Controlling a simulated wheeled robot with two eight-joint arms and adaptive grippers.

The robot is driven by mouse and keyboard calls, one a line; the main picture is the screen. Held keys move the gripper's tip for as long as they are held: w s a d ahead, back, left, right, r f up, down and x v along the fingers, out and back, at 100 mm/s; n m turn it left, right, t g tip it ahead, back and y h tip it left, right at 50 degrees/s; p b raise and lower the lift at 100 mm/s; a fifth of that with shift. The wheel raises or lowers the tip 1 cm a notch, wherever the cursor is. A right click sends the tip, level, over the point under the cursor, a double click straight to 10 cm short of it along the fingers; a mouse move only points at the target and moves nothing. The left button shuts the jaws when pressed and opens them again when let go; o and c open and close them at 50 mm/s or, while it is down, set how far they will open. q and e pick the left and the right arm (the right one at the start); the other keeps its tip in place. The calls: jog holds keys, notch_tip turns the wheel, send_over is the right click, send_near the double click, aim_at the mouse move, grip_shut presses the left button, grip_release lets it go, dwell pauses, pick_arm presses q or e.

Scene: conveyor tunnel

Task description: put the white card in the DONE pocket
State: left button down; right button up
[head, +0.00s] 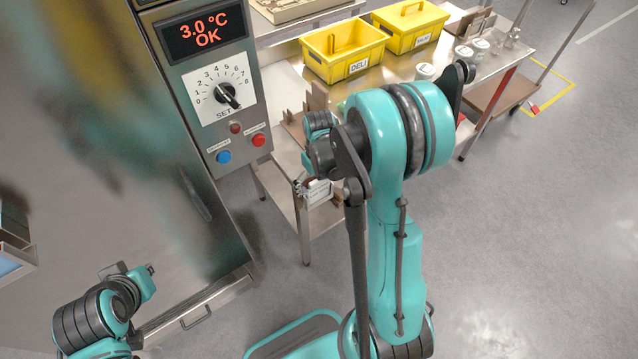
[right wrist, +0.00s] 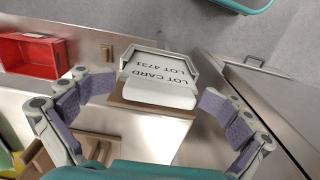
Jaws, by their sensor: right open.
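The white card (right wrist: 162,78), printed "LOT CARD LOT 4731" and upside down in the right wrist view, sits in a pale holder (right wrist: 190,62) with raised sides. A brown edge shows beneath it. In the head view a white piece (head: 318,193) shows at the table's near edge, partly behind my arm. My right gripper (right wrist: 153,92) is open, its two fingers apart on either side of the card and not closed on it. My left gripper (head: 143,272) is low at the left, too small to read. I cannot make out a pocket marked DONE.
A steel cabinet with a dial (head: 224,94) stands left of the table. Yellow bins marked DELI (head: 345,68) and SALAD (head: 411,42) and several jars stand farther back. A red bin (right wrist: 32,55) shows in the wrist view.

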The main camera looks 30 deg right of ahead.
jog(key=shift+r, duration=0.15)
notch_tip(320, 180, up, 12)
jog(key=shift+f, duration=0.1)
dwell(1.1)
jog(key=s+a+r+t, duration=0.5)
jog(key=s+a+t, duration=0.1)
jog(key=s+a, duration=0.4)
jog(key=shift+s+a+r+m+t, duration=0.15)
jog(key=shift+s+m+t, duration=0.25)
dwell(0.4)
